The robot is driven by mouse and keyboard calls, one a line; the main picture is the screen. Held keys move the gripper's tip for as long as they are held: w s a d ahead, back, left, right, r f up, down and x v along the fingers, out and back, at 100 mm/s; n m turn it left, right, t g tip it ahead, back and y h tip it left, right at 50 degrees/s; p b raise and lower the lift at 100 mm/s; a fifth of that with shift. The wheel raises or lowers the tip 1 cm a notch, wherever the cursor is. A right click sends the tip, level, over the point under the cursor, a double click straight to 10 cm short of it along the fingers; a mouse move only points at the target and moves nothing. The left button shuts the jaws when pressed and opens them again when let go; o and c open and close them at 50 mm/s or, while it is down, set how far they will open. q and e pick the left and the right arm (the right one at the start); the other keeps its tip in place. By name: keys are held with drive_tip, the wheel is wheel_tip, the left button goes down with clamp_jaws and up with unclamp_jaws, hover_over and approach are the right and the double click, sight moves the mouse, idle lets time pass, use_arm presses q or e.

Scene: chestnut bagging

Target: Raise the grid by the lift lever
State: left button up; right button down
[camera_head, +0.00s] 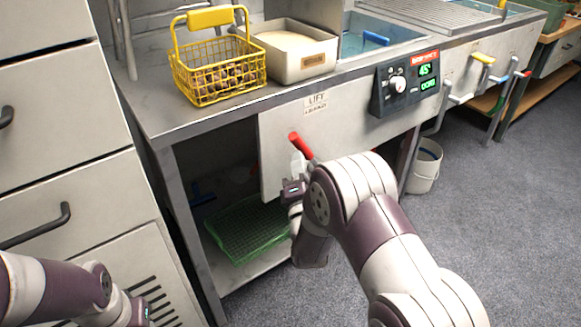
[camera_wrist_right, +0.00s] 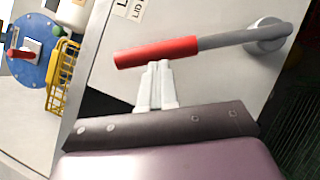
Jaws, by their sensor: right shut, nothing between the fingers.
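The lift lever (camera_head: 301,146) has a red grip and sticks out from the pale front panel below a "LIFT" label (camera_head: 316,102). In the right wrist view the red grip (camera_wrist_right: 150,52) continues into a grey rod, which runs to a round pivot at the right. My right gripper (camera_head: 298,166) is shut and empty, its pale fingertips (camera_wrist_right: 157,68) just under the red grip. I cannot tell whether they touch it. A slatted metal grid (camera_head: 430,18) lies over the sink unit. My left gripper's wrist shows at the bottom left; its fingers are hidden.
A yellow wire basket (camera_head: 216,75) with chestnuts and a pale bin (camera_head: 292,55) stand on the counter. A control box (camera_head: 404,83) with lit displays is on the front, right of the lever. A green mesh tray (camera_head: 245,228) lies on the low shelf. A white bucket (camera_head: 425,167) stands on the floor.

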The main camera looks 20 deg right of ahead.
drive_tip(key=w+d+r+m+g+p, duration=0.3)
drive_tip(key=d+r+m+g+p, duration=0.15)
drive_tip(key=d+m+p, duration=0.45)
drive_tip(key=w+d+f+m+g+y+p, duration=0.1)
drive_tip(key=w+d+f+g+p, duration=0.1)
drive_tip(key=d, duration=0.6)
drive_tip(key=shift+w+m, duration=0.3)
drive_tip(key=shift+w, duration=0.25)
drive_tip(key=shift+r, duration=0.15)
